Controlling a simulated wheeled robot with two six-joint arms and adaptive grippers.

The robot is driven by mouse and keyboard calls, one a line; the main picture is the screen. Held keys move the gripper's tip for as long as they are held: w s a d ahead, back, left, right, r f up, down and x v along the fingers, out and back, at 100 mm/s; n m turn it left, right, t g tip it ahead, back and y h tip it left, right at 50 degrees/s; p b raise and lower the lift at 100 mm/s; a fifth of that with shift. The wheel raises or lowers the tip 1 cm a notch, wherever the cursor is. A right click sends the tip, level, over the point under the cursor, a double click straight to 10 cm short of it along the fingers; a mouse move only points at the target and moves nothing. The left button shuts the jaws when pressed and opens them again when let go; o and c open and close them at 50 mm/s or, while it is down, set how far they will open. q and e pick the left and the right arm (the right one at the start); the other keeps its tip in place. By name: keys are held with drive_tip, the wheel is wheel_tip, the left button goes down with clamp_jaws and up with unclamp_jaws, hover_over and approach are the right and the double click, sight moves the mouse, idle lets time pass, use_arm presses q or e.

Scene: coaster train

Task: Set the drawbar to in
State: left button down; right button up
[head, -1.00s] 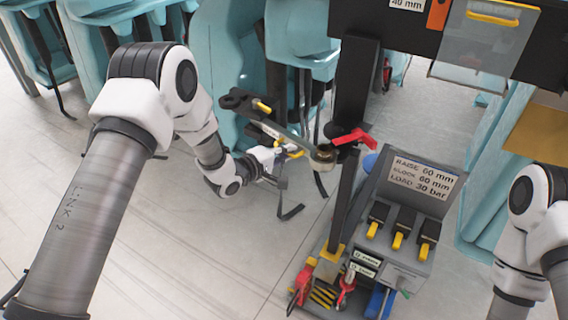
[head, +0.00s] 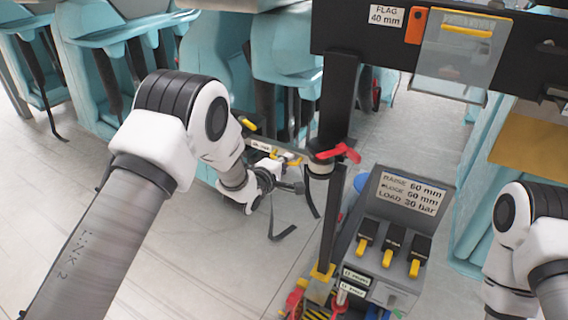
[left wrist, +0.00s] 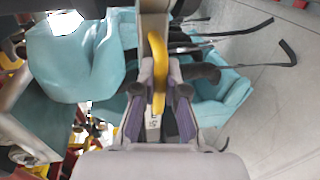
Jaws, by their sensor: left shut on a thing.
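The drawbar (head: 268,143) is a grey bar running left from the black post (head: 336,105), with a small yellow piece (head: 248,123) near its far end. My arm hides part of it. My left gripper (head: 283,163) is at the bar's yellow handle (head: 291,159). In the left wrist view the handle (left wrist: 157,62) stands between the fingers of my left gripper (left wrist: 160,90), which are shut on it. A red lever (head: 340,152) sits on the post beside the bar's root. My right gripper is out of view; only my right arm shows.
A grey console (head: 408,245) with yellow-tipped levers and a label stands right of the post. Teal seats (head: 120,50) with hanging black straps line the back. A black beam (head: 400,45) with a clear flap (head: 462,55) crosses above. The floor at left is clear.

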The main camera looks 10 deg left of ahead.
use_arm(q)
drive_tip(key=c, duration=1.4)
unclamp_jaws()
drive_tip(key=shift+w, duration=0.1)
drive_tip(key=shift+o, duration=1)
drive_tip(key=shift+w+d, duration=0.1)
drive_tip(key=shift+d, duration=0.05)
drive_tip(key=v, duration=1.2)
